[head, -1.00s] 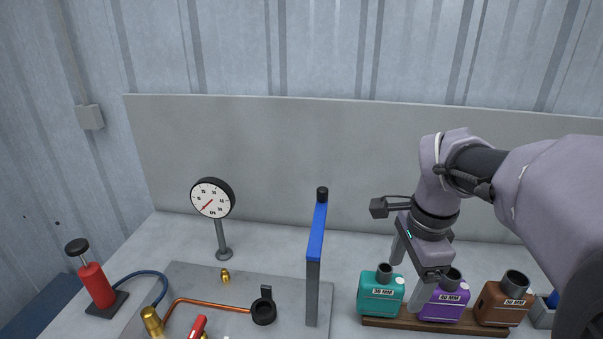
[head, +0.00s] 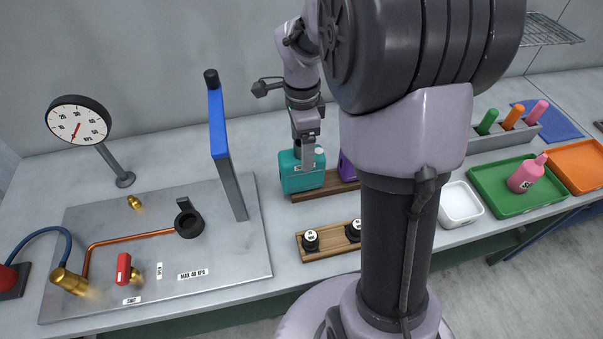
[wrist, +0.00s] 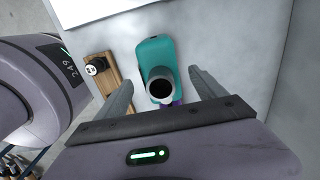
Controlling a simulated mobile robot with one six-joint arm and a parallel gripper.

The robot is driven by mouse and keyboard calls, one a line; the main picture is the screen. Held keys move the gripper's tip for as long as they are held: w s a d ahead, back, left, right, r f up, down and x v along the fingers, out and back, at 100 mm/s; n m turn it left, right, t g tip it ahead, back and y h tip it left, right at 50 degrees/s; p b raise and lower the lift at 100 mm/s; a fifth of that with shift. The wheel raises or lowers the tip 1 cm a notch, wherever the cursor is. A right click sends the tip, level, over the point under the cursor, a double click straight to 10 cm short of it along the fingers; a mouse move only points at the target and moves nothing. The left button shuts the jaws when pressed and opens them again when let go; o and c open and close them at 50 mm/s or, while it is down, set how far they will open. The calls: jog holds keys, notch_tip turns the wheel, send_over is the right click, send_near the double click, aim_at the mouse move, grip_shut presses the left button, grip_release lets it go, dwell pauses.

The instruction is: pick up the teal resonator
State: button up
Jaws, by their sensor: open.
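The teal resonator (head: 296,178) stands upright at the left end of a wooden rack (head: 324,190) on the bench. My gripper (head: 306,150) is over it, pointing down. In the wrist view the teal resonator (wrist: 153,55) and its dark round neck lie between the two open fingers of my gripper (wrist: 162,80), with a visible gap on each side. How low the fingertips reach beside its body is hard to tell. The purple resonator (head: 347,168) stands just right of it, mostly hidden by my arm.
A small wooden rack with black knobs (head: 311,241) lies in front. A white tray (head: 460,204) and a green tray (head: 480,191) are to the right.

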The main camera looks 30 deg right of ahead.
aim_at(293, 179)
notch_tip(293, 179, down, 4)
jog(key=shift+r+b, duration=0.2)
jog(key=shift+b, duration=0.4)
jog(key=shift+r, duration=0.15)
jog(key=shift+w, duration=0.1)
jog(key=c, duration=1.3)
